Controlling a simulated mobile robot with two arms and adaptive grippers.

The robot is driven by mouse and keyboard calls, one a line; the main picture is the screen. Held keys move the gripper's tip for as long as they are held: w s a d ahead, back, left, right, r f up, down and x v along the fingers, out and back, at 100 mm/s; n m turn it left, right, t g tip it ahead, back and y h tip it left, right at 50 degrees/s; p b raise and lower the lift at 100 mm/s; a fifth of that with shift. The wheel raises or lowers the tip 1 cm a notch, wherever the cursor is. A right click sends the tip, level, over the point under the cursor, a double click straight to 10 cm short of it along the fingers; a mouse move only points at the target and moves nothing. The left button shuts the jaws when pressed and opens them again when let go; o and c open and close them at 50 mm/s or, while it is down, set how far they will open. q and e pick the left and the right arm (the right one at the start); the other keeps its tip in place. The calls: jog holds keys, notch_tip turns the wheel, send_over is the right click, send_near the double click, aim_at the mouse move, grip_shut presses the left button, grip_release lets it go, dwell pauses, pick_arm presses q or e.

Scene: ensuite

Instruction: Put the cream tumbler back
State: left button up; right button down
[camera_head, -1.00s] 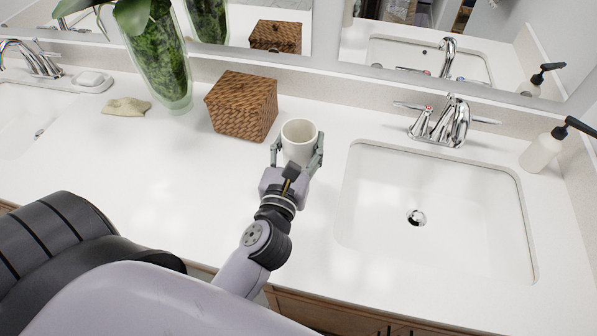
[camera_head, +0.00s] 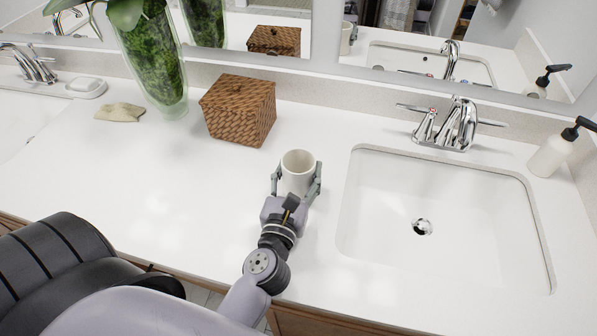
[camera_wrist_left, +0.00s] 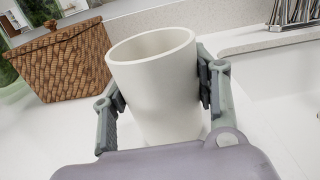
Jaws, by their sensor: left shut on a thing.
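The cream tumbler (camera_head: 298,171) is upright at the middle of the white counter, left of the right-hand sink. My left gripper (camera_head: 296,185) is shut on it, with one finger on each side. In the left wrist view the tumbler (camera_wrist_left: 157,85) sits between the two finger pads of the gripper (camera_wrist_left: 160,90), its open rim up. I cannot tell whether its base touches the counter. My right gripper is not in view.
A woven lidded basket (camera_head: 239,110) stands behind and left of the tumbler. The sink (camera_head: 440,215) with its chrome faucet (camera_head: 448,125) lies to the right, with a soap dispenser (camera_head: 561,146) beyond. A glass plant vase (camera_head: 152,60) and a folded cloth (camera_head: 120,112) are farther left. The counter's left middle is clear.

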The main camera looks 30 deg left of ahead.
aim_at(295, 184)
pick_arm(q)
jog(key=o, duration=1)
jog(key=shift+f, duration=0.1)
jog(key=shift+c, duration=0.2)
jog(key=o, duration=0.4)
jog(key=b+v, duration=0.3)
jog(key=v, duration=0.3)
jog(key=shift+s, duration=0.15)
jog(key=shift+s+d+b, duration=0.2)
jog(key=shift+s+b, duration=0.1)
jog(key=shift+s, duration=0.3)
jog(key=shift+r, duration=0.25)
